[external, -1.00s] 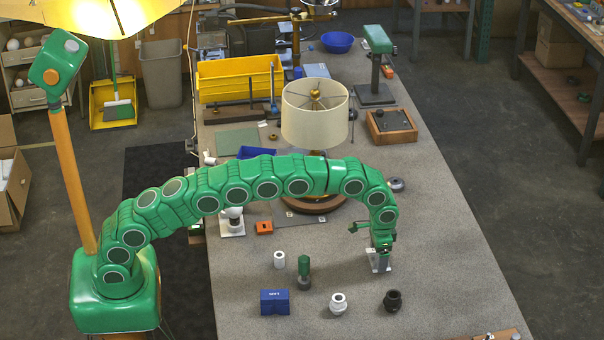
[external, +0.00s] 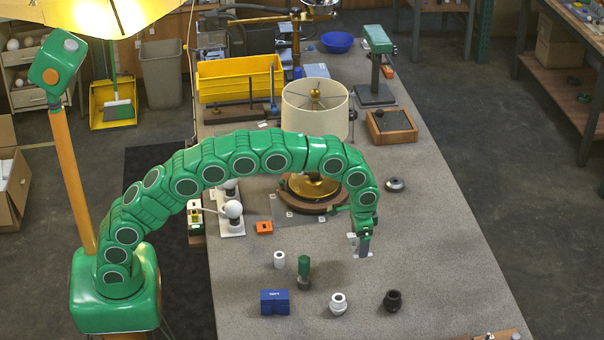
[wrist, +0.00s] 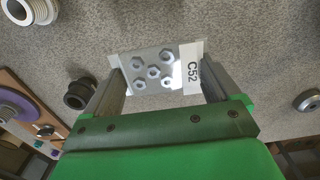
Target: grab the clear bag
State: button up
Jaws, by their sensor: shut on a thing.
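The clear bag (wrist: 155,72) shows in the wrist view as a flat packet with several hex nuts inside and a white label reading C52. It sits between the two fingers of my gripper (wrist: 160,85), which are shut on it. In the external view my gripper (external: 364,244) points down over the right part of the bench, with a small pale part of the bag (external: 352,241) beside the fingers. The bag appears to be held above the bench top; the exact height is hard to tell.
On the grey bench (external: 440,260) stand a white fitting (external: 338,304), a black fitting (external: 393,301), a blue box (external: 274,302) and a green-handled tool (external: 304,270). A lamp with a cream shade (external: 314,112) stands behind my gripper. A round metal part (external: 396,184) lies to the right.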

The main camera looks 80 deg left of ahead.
jog(key=s+r, duration=0.3)
jog(key=s, duration=0.4)
jog(key=shift+s+r, duration=0.2)
jog(key=shift+s, duration=0.05)
